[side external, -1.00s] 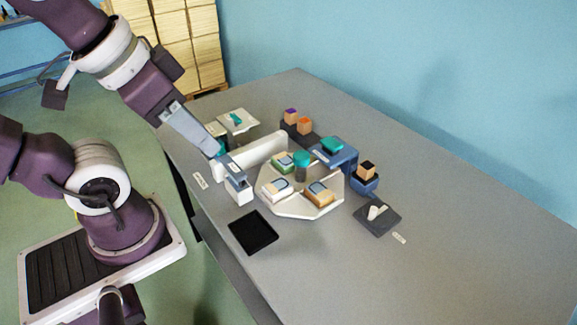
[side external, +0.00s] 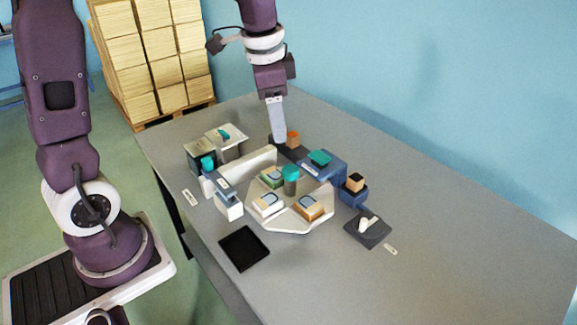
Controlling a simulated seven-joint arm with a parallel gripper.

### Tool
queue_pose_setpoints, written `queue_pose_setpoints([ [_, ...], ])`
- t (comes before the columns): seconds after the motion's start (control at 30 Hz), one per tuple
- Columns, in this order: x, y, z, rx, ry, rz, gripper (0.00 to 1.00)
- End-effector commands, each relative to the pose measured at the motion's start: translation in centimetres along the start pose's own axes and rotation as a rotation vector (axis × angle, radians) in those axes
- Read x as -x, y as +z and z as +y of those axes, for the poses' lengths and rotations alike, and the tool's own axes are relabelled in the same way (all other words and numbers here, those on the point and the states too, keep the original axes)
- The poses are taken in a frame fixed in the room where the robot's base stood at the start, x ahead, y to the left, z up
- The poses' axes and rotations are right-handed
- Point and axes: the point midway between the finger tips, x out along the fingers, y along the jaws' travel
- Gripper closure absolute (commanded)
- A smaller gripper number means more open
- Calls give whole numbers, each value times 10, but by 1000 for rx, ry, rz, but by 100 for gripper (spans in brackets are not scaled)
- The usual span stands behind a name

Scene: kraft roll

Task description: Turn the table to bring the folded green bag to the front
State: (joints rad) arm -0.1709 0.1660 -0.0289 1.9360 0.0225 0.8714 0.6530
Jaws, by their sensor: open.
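The turning table (side external: 285,217) is a pale, many-sided plate with a teal-topped post (side external: 290,180) at its middle. The folded green bag (side external: 272,178) lies on it at the back left, beside the post. My gripper (side external: 278,140) points down behind the turning table, at the dark rack (side external: 291,152) with an orange block (side external: 293,138). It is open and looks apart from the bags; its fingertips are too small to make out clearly.
A pale upright wall (side external: 250,171) stands behind the turning table. Pale and dark boxes (side external: 200,158) stand left. A blue unit (side external: 322,168) and a block in a blue holder (side external: 354,190) stand right. A black tray (side external: 244,248) lies in front.

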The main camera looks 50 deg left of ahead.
Motion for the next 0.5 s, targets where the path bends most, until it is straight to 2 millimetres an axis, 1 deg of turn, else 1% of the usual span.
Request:
queue_pose_setpoints([
  [0.03, -31, -10, -18, -57, 33, -40, 39],
  [0.1, -67, -20, -37, -138, 70, -73, 39],
  [0.2, -105, -25, -53, -219, 109, -99, 39],
  [0.33, -128, -26, -60, -262, 131, -110, 39],
  [0.47, -150, -23, -57, -264, 133, -112, 39],
  [0.5, -159, -22, -56, -264, 134, -112, 39],
])
